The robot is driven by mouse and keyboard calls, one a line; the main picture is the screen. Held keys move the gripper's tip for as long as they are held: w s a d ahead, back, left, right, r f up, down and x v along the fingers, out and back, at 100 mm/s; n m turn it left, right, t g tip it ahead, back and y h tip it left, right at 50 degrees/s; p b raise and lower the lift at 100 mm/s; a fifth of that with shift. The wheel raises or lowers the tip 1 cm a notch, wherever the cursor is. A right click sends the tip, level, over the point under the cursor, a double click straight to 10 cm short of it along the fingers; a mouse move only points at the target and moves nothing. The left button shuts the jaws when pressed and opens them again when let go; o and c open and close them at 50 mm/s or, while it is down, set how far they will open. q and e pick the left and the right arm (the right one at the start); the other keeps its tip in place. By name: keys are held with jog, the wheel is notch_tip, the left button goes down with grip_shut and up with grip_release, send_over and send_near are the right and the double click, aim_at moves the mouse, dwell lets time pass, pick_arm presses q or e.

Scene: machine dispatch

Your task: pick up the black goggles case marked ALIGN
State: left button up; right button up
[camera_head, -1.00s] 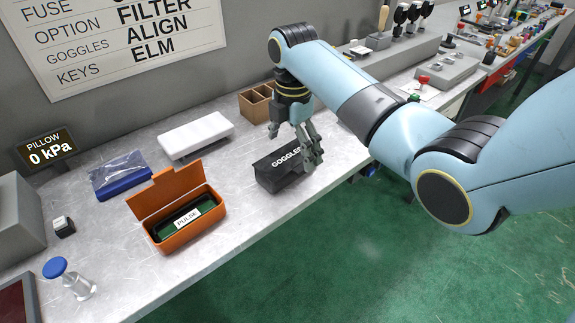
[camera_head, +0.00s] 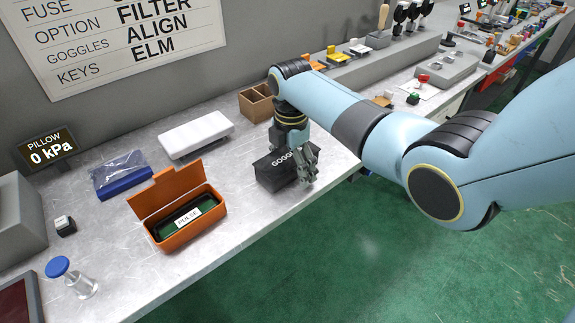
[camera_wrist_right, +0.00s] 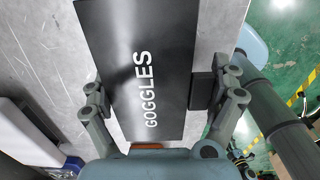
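The black case (camera_head: 275,175) lies on the grey bench near its front edge. Its top reads GOGGLES in white; I see no ALIGN on it. In the right wrist view the case (camera_wrist_right: 140,35) fills the middle, with the lettering along it. My right gripper (camera_head: 306,170) is down at the case in the head view, hiding its right part. In the wrist view the right gripper (camera_wrist_right: 150,93) has one finger at each long side of the case. The fingers are spread wide; firm contact is not clear. My left gripper is not in view.
An open orange case (camera_head: 172,238) with a PULSE label stands left. Behind are a white box (camera_head: 195,135), a brown divided box (camera_head: 256,103) and a blue packet (camera_head: 122,180). A wall sign (camera_head: 110,35) shows ALIGN. Bare bench (camera_head: 235,205) lies between the orange and black cases.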

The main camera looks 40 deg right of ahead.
jog(key=c, duration=0.4)
